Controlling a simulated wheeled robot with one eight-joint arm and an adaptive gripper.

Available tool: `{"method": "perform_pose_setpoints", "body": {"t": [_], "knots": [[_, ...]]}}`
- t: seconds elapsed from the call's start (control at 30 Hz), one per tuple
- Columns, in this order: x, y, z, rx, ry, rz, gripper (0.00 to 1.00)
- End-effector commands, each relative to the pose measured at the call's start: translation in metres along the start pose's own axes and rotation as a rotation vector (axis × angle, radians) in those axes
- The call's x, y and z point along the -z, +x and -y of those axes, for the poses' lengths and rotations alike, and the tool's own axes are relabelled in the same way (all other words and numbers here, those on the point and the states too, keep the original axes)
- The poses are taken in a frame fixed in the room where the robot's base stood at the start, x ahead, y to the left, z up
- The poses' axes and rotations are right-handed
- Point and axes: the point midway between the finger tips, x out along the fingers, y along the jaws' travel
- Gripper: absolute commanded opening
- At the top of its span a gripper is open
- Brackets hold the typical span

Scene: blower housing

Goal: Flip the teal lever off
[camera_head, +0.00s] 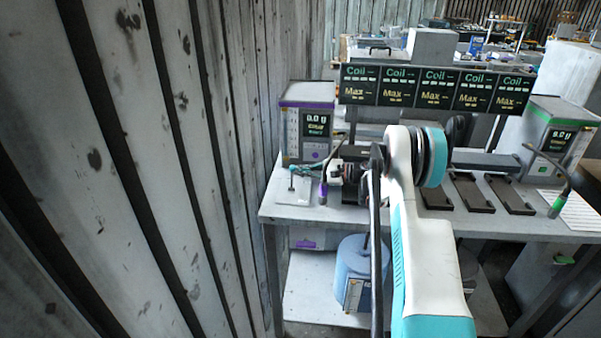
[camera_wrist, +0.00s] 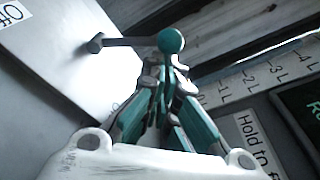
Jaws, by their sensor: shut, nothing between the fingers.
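In the wrist view, the teal lever shows as a grey rod with a round teal knob (camera_wrist: 171,40). Its rod runs left to a pivot end over a white plate (camera_wrist: 65,55). An "Off" label (camera_wrist: 12,12) is at the plate's upper left corner. My gripper (camera_wrist: 165,68) has its teal fingers shut and empty, with the tips at or just below the knob; I cannot tell whether they touch it. In the head view, my gripper (camera_head: 298,169) is above the white plate (camera_head: 293,193), near the small upright lever (camera_head: 291,182).
Behind the plate stands a purple-topped unit (camera_head: 306,125) with a display; its litre scale (camera_wrist: 265,80) and "Hold to fi…" label (camera_wrist: 255,140) are close right in the wrist view. A purple-tipped wand (camera_head: 323,190) is beside the plate. A plank wall (camera_head: 150,150) borders the left.

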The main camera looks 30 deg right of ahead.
Motion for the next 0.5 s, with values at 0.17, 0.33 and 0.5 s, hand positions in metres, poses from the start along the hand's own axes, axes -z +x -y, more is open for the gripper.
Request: {"method": "perform_pose_setpoints", "body": {"t": [0.17,0.33,0.5], "knots": [[-0.002,0.000,0.000,0.005,-0.031,0.000,0.00],[-0.006,-0.001,0.001,0.012,-0.083,0.000,0.00],[-0.013,-0.002,0.002,0.028,-0.181,0.001,0.00]]}}
